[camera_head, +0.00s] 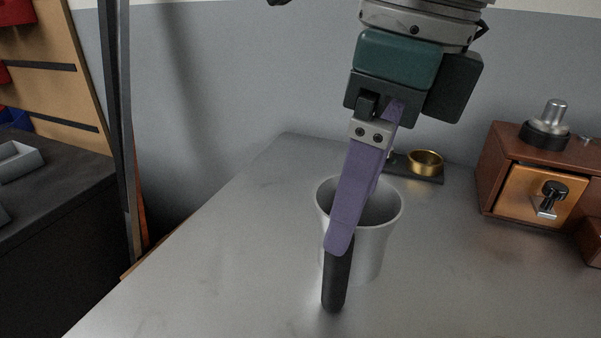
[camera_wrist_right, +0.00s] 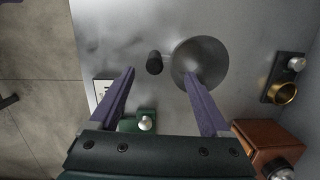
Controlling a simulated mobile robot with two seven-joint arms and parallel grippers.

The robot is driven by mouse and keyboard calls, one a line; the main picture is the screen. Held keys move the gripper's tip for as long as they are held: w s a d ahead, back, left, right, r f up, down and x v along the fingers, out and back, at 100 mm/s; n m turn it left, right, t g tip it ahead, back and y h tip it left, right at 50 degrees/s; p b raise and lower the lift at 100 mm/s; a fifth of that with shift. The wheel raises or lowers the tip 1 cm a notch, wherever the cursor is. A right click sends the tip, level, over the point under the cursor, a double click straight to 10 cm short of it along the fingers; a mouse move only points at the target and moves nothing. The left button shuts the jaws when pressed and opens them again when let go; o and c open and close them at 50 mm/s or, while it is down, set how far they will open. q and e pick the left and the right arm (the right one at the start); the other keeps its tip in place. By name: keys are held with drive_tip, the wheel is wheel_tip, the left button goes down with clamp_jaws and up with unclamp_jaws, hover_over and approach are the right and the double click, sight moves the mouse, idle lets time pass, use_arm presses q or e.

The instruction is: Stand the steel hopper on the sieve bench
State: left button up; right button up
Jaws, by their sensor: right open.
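The steel hopper (camera_head: 378,245) is a silver cup with a flared rim, standing upright on a grey metal bench top (camera_head: 230,255). Its upright black handle (camera_head: 336,285) is on the near side. My right gripper (camera_head: 340,245) comes down from above, in front of the hopper, with its purple fingers just over the handle. In the right wrist view the fingers are spread (camera_wrist_right: 160,73). The black handle (camera_wrist_right: 154,62) shows between and just beyond the tips, and the right finger overlaps the hopper (camera_wrist_right: 205,60). I cannot tell whether this top is the sieve bench. My left gripper is not in view.
A dark holder with a brass cup (camera_head: 425,162) stands behind the hopper. A brown wooden box (camera_head: 510,175) with a black-and-silver knob is at the right. A dark counter (camera_head: 50,200) stands apart at the left. The bench's left part is clear.

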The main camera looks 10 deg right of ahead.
wheel_tip(320, 180, up, 7)
drive_tip(key=shift+s+d, duration=0.4)
drive_tip(key=shift+d, duration=0.05)
